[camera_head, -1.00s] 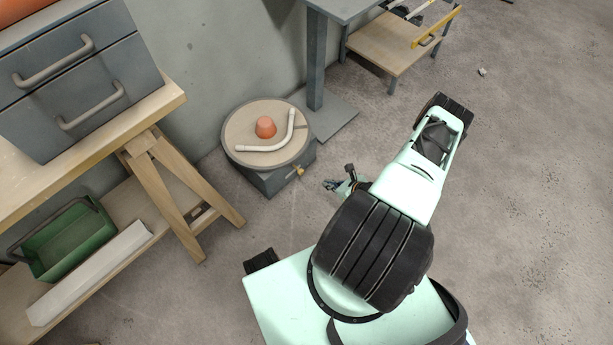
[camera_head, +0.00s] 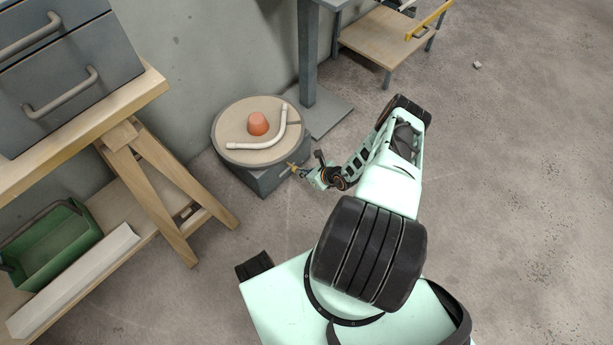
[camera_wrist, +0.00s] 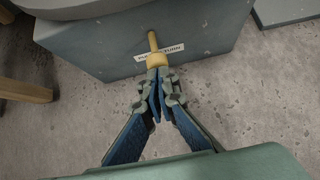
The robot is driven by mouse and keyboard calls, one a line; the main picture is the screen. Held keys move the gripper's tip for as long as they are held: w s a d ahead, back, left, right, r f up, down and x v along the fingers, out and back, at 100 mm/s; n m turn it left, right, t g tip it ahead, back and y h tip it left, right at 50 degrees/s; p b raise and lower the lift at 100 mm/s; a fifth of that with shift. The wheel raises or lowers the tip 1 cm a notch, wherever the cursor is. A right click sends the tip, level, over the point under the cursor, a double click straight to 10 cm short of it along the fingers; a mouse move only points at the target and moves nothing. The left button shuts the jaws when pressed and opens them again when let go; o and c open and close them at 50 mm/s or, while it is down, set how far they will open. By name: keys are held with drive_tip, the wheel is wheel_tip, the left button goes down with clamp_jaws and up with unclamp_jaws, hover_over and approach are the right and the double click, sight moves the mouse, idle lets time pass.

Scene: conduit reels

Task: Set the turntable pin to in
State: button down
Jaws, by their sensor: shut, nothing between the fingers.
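The turntable (camera_head: 228,153) is a round tan disc with a dark rim on a grey box base (camera_head: 262,181). Its brass pin (camera_head: 291,167) sticks out from the base's side facing my arm. In the wrist view the pin (camera_wrist: 153,42) has a thin shaft and a wider collar, beside a white label (camera_wrist: 160,52) partly hidden by it. My gripper (camera_head: 304,173) is at the pin's outer end. In the wrist view its blue-padded fingertips (camera_wrist: 158,75) are shut with nothing between them, right at the collar; I cannot tell whether they touch it.
An orange cup-like piece (camera_head: 258,123) and a bent white conduit (camera_head: 276,141) lie on the disc. A wooden trestle (camera_head: 150,180) stands left, a grey post (camera_head: 308,60) behind right. The floor (camera_head: 510,200) at right is clear.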

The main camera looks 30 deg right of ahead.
sight(295, 167)
drive_tip(key=shift+w+a, duration=0.25)
drive_tip(key=shift+w, duration=0.35)
drive_tip(key=shift+w+a, duration=0.2)
drive_tip(key=shift+w, duration=0.4)
drive_tip(key=shift+w+a, duration=0.1)
drive_tip(key=shift+w, duration=0.2)
